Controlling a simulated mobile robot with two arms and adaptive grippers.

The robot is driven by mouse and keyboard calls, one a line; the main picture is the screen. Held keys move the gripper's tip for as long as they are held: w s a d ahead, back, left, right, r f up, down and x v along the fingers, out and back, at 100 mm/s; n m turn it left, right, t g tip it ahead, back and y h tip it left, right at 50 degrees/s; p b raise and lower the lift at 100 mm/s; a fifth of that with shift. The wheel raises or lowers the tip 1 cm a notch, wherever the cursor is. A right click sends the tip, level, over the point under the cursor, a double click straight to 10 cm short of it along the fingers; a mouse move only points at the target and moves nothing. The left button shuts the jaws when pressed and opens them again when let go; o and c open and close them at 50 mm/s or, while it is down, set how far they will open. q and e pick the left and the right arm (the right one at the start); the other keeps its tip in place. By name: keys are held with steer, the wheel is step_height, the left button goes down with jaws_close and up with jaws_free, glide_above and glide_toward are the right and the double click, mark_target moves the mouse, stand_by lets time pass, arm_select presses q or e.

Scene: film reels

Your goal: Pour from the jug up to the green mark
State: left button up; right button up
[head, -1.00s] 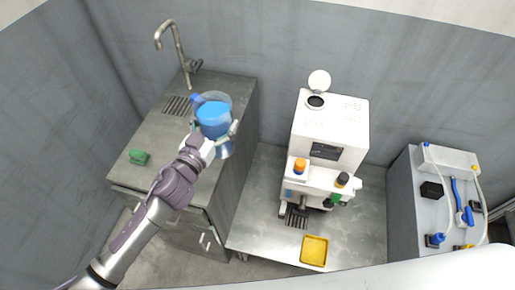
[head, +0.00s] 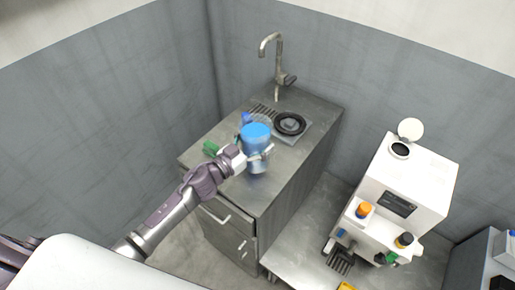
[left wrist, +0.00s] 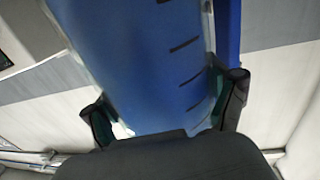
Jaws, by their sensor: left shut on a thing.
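The clear jug (head: 257,160), with blue contents, is held above the metal counter by my left gripper (head: 248,156). It looks about upright in the head view. A blue part (head: 246,118), likely its handle, shows behind it. In the left wrist view the jug (left wrist: 150,60) fills the middle, with dark graduation lines on its wall. The two fingers of my left gripper (left wrist: 167,108) close on its sides. No green mark can be made out on the jug. My right gripper is not in view.
A black round plate on a grey square base (head: 290,124) sits on the counter right of the jug. A green block (head: 210,147) lies left. A tap (head: 275,58) and drain grate (head: 262,110) are behind. A white machine (head: 408,182) stands on the lower table at right.

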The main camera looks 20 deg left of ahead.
arm_select(q)
steer(key=shift+f, duration=0.6)
steer(key=shift+w+f, duration=0.1)
steer(key=shift+f, duration=0.8)
steer(key=shift+f, duration=0.15)
steer(key=o, duration=1.6)
steer(key=shift+f, duration=0.15)
